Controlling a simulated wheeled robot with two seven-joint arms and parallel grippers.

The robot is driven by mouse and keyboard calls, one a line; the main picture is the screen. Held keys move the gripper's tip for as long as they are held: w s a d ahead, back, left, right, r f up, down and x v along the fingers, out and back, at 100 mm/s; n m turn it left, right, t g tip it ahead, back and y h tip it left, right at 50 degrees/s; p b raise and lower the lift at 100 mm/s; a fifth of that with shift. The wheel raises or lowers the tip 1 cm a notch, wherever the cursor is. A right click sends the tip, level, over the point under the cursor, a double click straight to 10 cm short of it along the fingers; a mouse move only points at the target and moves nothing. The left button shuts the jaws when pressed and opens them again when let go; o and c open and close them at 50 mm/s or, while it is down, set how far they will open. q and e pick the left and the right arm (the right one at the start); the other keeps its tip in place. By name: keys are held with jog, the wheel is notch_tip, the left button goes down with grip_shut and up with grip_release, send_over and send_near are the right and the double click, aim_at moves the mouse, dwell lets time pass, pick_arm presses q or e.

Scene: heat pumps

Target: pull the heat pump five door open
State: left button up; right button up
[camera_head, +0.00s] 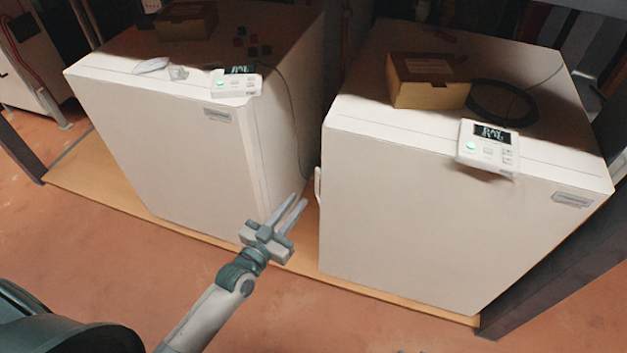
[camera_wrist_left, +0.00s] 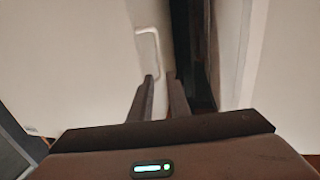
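Two white heat pump cabinets stand side by side, the left one (camera_head: 185,150) and the right one (camera_head: 420,210). Their labels are too small to read, so I cannot tell which is number five. A slim white handle (camera_head: 317,184) sits at the left edge of the right cabinet's front. My left gripper (camera_head: 301,201) is in front of the gap between the cabinets, left of that handle. My right gripper is out of view.
Control panels with displays sit on the left top (camera_head: 236,84) and right top (camera_head: 487,147). A cardboard box (camera_head: 428,82) and a black cable coil (camera_head: 502,102) lie on the right cabinet. Dark posts flank the cabinets. The reddish floor (camera_head: 90,245) in front is clear.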

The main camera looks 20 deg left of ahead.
pick_arm(q)
jog(key=x, duration=1)
jog(key=shift+b, duration=0.45)
grip_shut()
dwell(0.8)
